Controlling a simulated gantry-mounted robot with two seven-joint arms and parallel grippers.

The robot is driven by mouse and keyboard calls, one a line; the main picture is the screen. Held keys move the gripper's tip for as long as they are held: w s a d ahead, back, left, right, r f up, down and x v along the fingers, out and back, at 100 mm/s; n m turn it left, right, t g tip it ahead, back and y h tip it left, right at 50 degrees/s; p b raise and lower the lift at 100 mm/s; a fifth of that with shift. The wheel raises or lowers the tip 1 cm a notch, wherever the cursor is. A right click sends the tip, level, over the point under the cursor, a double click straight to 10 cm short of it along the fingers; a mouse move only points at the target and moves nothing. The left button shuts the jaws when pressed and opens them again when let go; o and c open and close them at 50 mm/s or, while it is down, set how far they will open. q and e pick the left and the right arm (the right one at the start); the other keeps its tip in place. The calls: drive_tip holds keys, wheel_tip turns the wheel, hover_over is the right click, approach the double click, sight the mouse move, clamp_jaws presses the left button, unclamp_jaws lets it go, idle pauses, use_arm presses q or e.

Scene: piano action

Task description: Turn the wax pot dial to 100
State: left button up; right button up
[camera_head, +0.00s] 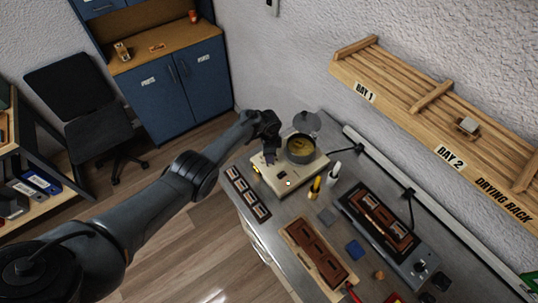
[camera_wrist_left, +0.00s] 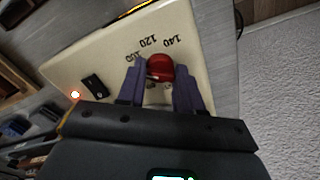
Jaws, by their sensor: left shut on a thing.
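The wax pot (camera_head: 300,150) stands on a cream base (camera_head: 295,174) at the far end of the grey bench, with its round lid raised. My left gripper (camera_head: 269,157) is at the left side of this base. In the left wrist view the red dial (camera_wrist_left: 160,67) sits between the purple fingers of my left gripper (camera_wrist_left: 158,82), which is shut on it. The numbers 100, 120 and 140 (camera_wrist_left: 158,43) are printed in an arc beyond the dial. The dial's pointer cannot be made out. My right gripper is not in view.
A black switch (camera_wrist_left: 94,86) and a lit lamp (camera_wrist_left: 75,95) are on the base near the dial. Yellow and white bottles (camera_head: 324,180) stand just right of the pot. A strip of small frames (camera_head: 247,193) lies along the bench's left edge. A drying rack (camera_head: 440,120) hangs on the wall.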

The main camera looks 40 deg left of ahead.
use_arm(q)
drive_tip(key=shift+m, duration=1.1)
drive_tip(key=o, duration=1)
drive_tip(key=shift+o, duration=0.2)
drive_tip(key=shift+r, duration=0.35)
wheel_tip(320, 180, up, 10)
drive_tip(key=p, duration=0.3)
drive_tip(key=shift+p, duration=0.35)
